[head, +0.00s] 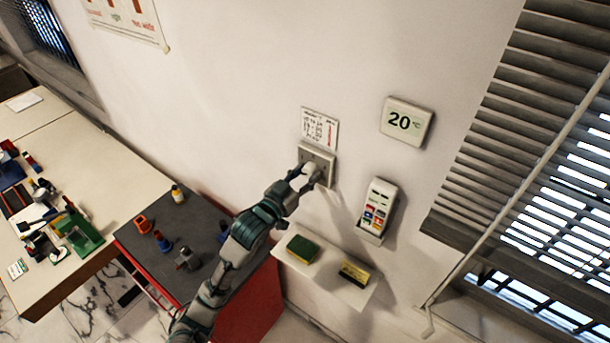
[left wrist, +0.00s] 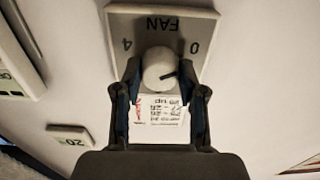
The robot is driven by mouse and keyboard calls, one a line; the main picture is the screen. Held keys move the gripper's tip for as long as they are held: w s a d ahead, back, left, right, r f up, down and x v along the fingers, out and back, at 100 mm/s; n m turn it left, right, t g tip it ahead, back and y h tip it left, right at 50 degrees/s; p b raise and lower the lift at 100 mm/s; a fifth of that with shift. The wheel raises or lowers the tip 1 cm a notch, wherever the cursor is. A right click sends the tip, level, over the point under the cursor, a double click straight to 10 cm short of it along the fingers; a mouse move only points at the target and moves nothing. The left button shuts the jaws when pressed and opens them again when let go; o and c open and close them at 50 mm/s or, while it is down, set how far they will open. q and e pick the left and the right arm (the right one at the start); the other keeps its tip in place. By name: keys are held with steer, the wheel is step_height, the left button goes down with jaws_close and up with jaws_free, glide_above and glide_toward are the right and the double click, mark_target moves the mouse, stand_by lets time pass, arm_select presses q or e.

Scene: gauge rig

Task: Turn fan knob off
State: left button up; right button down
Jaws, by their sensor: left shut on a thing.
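In the left wrist view the plate (left wrist: 185,22) appears upside down, with FAN, a 4 on the left and a 0 on the right. Its round white knob (left wrist: 158,66) has a dark mark on its right side, the side of the 0. My left gripper (head: 309,172) is at the plate, shut on the knob; in the left wrist view its two dark fingers (left wrist: 160,84) stand on either side of it. My arm hides the knob in the head view. My right gripper is not in view.
A printed card (head: 320,128) hangs above the plate, a 20 °C thermostat (head: 406,122) and a remote in a holder (head: 377,208) to its right. A red cart (head: 262,300) and a workbench (head: 60,120) with tools stand left.

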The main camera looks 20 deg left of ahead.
arm_select(q)
steer(key=o, duration=1.1)
steer(key=shift+w, duration=0.1)
steer(key=shift+o, duration=0.3)
steer(key=shift+w+f, duration=0.15)
steer(key=shift+w, duration=0.15)
steer(key=shift+s+a, duration=0.1)
steer(key=shift+s, duration=0.35)
steer(key=v, duration=0.6)
steer(key=shift+s+a, duration=0.2)
steer(key=shift+s, duration=0.05)
steer(key=shift+f, duration=0.1)
